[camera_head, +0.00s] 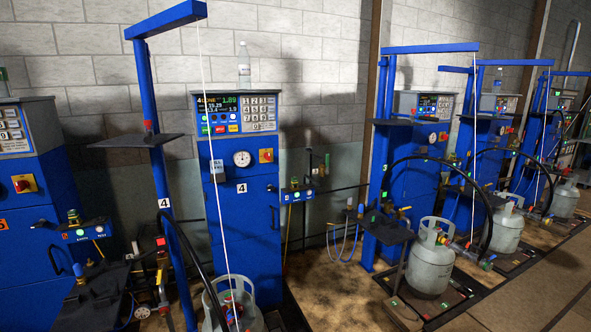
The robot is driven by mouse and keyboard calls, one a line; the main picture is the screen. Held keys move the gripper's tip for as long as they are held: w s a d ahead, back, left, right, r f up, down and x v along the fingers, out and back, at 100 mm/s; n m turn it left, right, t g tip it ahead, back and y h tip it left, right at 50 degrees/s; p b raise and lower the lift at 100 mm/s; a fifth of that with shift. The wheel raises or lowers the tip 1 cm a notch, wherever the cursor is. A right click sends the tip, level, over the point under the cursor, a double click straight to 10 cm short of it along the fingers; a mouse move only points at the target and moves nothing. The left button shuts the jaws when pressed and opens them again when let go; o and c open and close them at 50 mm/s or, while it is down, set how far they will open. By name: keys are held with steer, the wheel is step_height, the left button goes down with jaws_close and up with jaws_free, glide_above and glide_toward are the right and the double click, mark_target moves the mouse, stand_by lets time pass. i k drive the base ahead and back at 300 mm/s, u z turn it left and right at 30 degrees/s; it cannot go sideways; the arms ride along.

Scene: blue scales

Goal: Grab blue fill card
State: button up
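A small pale tag with dark lettering (217,171) sits on the front of the blue scale cabinet marked 4 (240,220), left of the round gauge. It looks like the blue fill card, but its lettering is too small to read. My gripper is not in view, so nothing shows it near the tag.
A blue post with an overhead arm (152,100) and a black shelf (137,140) stand left of the cabinet. A gas cylinder (240,305) stands in front with a hose and a white cord. More scales and cylinders (430,268) line the right. Open floor (540,300) lies at lower right.

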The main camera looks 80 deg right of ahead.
mark_target(218, 164)
steer(key=z, duration=1.3)
steer(key=i, duration=0.25)
steer(key=z, duration=0.05)
